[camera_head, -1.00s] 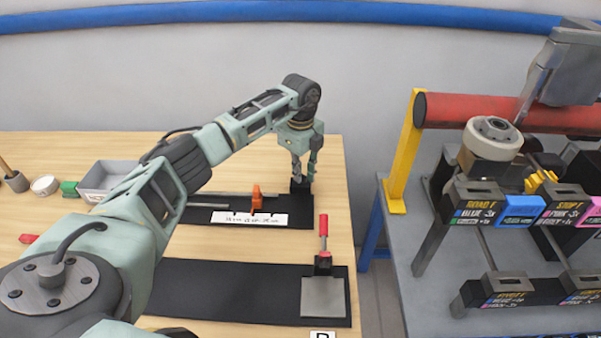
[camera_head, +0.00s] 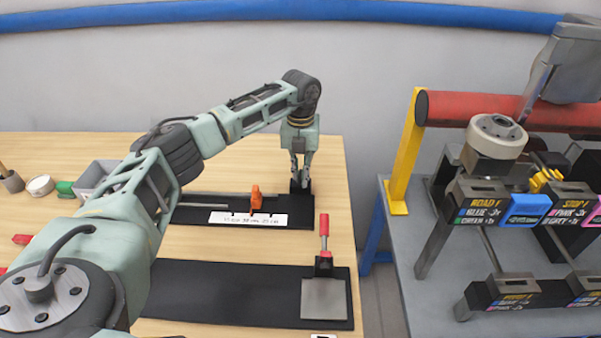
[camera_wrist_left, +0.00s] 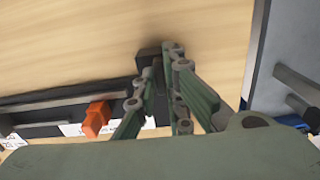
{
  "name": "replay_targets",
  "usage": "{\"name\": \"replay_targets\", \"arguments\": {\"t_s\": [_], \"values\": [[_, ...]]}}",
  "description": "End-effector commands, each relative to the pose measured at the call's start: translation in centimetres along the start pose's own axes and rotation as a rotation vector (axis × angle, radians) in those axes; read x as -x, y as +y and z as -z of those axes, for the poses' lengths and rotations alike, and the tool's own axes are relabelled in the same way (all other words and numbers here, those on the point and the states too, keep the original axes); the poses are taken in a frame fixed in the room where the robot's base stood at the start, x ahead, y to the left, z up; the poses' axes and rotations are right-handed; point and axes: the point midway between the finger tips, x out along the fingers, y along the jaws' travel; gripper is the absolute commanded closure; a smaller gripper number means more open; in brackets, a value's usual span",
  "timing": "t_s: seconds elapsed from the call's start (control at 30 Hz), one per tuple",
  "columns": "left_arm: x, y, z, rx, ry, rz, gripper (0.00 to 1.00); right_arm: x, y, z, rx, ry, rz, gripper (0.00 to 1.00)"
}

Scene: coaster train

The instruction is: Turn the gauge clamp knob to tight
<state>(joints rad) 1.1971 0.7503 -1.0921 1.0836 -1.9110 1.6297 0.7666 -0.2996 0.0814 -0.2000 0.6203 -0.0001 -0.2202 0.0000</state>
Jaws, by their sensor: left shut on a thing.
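The gauge (camera_head: 215,208) is a black strip with a metal rod and a white printed scale (camera_head: 248,219), lying on the wooden table. An orange clamp piece (camera_head: 256,198) stands upright on it; whether this is the knob I cannot tell. A dark block (camera_head: 305,188) stands at the gauge's right end. My left gripper (camera_head: 300,178) points down there, its fingers shut on the dark block's upper part. In the left wrist view the dark block (camera_wrist_left: 149,60) shows between and beyond the fingers, and the orange piece (camera_wrist_left: 96,118) is left of them. The fingers partly hide the contact.
A grey tray (camera_head: 92,178) and small items are at the left.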

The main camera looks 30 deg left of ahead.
Motion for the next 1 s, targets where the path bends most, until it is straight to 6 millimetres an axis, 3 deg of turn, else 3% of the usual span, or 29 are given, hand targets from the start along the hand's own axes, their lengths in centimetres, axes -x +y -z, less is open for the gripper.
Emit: {"name": "replay_targets", "arguments": {"t_s": [1.0], "values": [[0.1, 0.0, -0.1, -0.903, -0.003, 0.001, 1.0, -2.0, -0.3, -0.2, -0.001, 0.0, 0.003, 1.0]]}}
